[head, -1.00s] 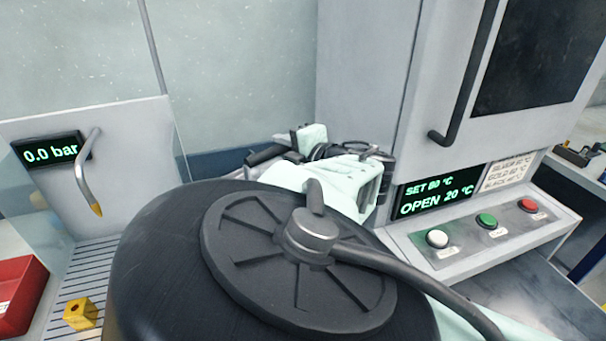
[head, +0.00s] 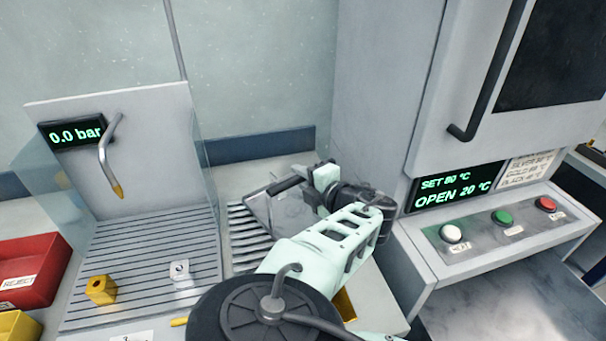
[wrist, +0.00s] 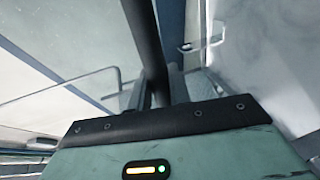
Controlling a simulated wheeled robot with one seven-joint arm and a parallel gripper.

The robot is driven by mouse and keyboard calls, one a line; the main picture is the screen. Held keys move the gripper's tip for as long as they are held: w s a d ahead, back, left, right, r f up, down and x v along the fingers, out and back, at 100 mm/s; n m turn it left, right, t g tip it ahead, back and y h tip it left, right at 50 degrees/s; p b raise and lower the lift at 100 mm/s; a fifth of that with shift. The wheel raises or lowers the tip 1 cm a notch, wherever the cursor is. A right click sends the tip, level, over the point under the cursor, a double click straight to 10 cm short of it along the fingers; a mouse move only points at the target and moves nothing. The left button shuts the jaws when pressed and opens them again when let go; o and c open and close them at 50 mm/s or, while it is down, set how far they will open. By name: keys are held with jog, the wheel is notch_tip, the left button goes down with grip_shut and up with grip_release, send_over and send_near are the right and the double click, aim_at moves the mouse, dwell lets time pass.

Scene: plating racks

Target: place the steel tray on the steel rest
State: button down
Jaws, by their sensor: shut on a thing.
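The steel tray (head: 268,210) is a grey, shallow piece with a dark bar handle (head: 286,186), seen in the head view left of my gripper (head: 312,188). My gripper is shut on the tray by its dark bar. In the wrist view the bar runs up between the fingers of my gripper (wrist: 157,90), with thin wire-like edges to both sides. The steel rest seems to be the slatted grey rack (head: 243,240) below and left of the tray. The tray is over or beside its back part; I cannot tell whether they touch. My arm hides the right side.
A cabinet (head: 370,110) with a panel reading OPEN 20 °C and white, green and red buttons stands right. A slatted booth (head: 140,245) on the left holds a yellow block (head: 101,290) and a silver block (head: 180,270). A red REJECT bin (head: 30,270) is far left.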

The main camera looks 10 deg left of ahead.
jog(key=shift+f, duration=0.2)
jog(key=c, duration=1.3)
grip_release()
jog(key=b+v, duration=0.3)
jog(key=v, duration=0.9)
